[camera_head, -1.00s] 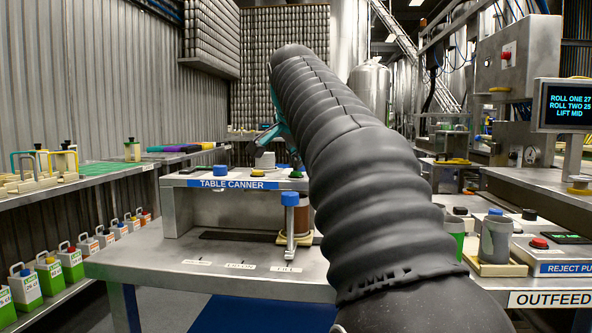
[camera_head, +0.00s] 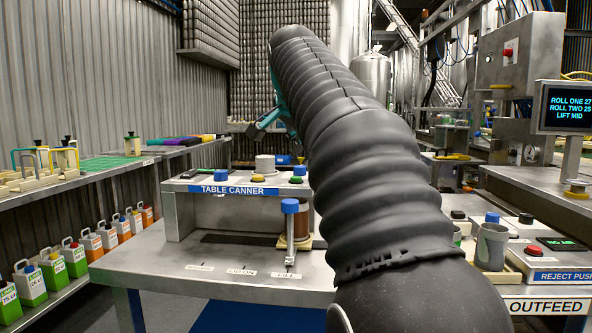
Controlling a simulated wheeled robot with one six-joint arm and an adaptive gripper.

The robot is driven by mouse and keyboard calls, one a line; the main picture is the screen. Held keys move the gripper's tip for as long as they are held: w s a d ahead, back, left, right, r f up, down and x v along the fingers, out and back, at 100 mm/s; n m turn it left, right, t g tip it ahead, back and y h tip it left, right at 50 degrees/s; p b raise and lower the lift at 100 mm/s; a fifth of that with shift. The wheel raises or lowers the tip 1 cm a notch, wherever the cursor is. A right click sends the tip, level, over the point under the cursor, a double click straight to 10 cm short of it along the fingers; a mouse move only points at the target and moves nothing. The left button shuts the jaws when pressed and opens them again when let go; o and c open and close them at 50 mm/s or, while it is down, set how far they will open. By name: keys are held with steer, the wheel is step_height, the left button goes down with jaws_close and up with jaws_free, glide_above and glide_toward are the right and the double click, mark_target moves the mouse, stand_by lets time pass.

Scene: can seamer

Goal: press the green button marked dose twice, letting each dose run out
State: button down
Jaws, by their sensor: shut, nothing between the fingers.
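The canner (camera_head: 180,187), labelled TABLE CANNER, stands on the metal table in the middle. A green button (camera_head: 296,180) sits at the right end of its top, close beside my arm; no DOSE marking is readable on it. A yellow button (camera_head: 258,178) and a blue knob (camera_head: 221,175) are to its left. My gripper (camera_head: 256,132) is shut and empty, up behind the canner top as I see it and apart from the green button. My arm hides part of the gripper. I see no flow of liquid.
A blue-topped lever (camera_head: 290,206) stands in front of a brown can (camera_head: 302,222) under the canner's right end. A pale round container (camera_head: 265,163) shows behind the canner top.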

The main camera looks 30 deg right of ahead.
steer(key=shift+r, duration=0.75)
stand_by(0.3)
